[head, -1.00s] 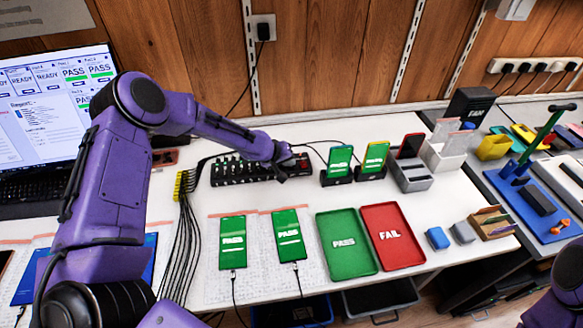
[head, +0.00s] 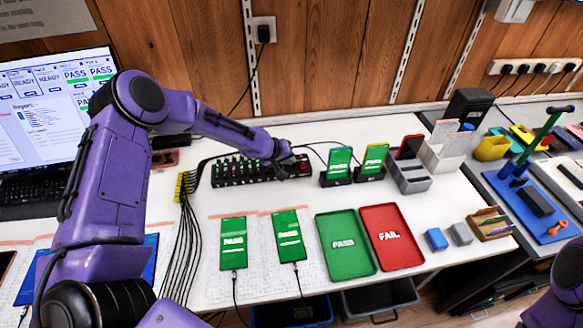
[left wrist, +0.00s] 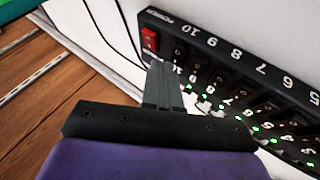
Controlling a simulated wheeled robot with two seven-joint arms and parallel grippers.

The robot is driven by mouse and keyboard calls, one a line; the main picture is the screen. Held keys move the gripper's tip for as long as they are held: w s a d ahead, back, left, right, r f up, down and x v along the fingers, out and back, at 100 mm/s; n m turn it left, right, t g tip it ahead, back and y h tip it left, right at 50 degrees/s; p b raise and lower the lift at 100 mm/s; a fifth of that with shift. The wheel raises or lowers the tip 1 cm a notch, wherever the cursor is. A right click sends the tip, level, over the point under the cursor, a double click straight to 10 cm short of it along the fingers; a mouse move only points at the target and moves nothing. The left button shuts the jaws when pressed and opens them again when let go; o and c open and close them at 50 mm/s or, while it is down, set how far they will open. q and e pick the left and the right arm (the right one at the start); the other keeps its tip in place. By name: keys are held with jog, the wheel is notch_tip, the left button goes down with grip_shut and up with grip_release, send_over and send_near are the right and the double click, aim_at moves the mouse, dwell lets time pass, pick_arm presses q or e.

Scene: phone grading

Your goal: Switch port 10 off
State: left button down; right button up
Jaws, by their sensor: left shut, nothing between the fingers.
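The black port hub (head: 232,172) lies on the white table, with a red power switch (left wrist: 150,40) at its number 10 end. In the left wrist view the port numbers (left wrist: 179,27) run from 10 downwards, beside a row of small black switches and lit green lights. My left gripper (head: 287,160) is shut and empty, over the hub's right end. In the left wrist view its fingertips (left wrist: 163,68) are by the switch for port 10 and partly hide it. I cannot tell whether they touch it. My right gripper is out of view.
Black cables (head: 182,245) run from the hub's left end to the table front. Phones in stands (head: 339,163) are right of the hub. Two PASS phones (head: 233,243), a green tray (head: 332,222) and a red tray (head: 384,218) lie in front.

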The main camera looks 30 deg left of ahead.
aim_at(289, 168)
pick_arm(q)
jog(key=r+p, duration=0.2)
jog(key=r, duration=0.1)
jog(key=r+p, duration=0.1)
jog(key=r, duration=0.1)
jog(key=shift+w+a+p, duration=0.25)
jog(key=shift+p, duration=0.1)
dwell(0.5)
